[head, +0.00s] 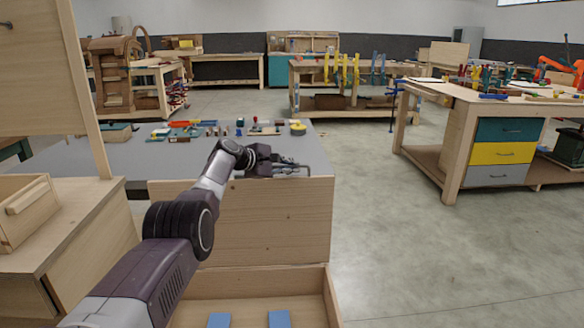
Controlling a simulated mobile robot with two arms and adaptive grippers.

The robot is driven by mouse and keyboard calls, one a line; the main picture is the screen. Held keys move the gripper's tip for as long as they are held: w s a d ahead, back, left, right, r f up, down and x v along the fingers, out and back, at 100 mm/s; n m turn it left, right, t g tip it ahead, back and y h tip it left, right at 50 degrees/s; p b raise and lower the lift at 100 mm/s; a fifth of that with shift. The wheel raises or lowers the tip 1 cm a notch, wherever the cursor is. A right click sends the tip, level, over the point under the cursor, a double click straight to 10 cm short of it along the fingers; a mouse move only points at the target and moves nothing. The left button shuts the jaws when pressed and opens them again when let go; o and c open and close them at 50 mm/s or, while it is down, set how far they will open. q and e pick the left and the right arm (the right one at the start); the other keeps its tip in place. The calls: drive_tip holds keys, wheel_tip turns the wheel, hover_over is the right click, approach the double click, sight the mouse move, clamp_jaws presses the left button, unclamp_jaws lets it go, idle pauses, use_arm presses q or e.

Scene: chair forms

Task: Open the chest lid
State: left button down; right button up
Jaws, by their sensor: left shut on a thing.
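The wooden chest (327,297) is at the bottom centre of the head view, and its inside shows. Two blue pieces (279,319) lie in it, cut off by the picture's lower edge. The chest lid (275,225) is a plain light wood panel standing raised, close to upright, at the back of the chest. My left gripper (292,170) is at the lid's top edge, right of its middle, shut on that edge. My left arm crosses in front of the lid's left part. My right gripper is not in view.
A grey-topped table (90,158) with small tools stands behind the lid. A wooden cabinet (70,215) with a small drawer box stands close on the left. A workbench (470,110) with coloured drawers is at the right. The floor (400,250) right of the chest is clear.

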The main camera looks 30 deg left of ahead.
use_arm(q)
drive_tip(key=shift+f, duration=0.1)
idle(0.3)
drive_tip(key=c, duration=2)
unclamp_jaws()
drive_tip(key=shift+c, duration=0.2)
drive_tip(key=shift+a, duration=0.1)
drive_tip(key=shift+v, duration=0.9)
drive_tip(key=v, duration=1)
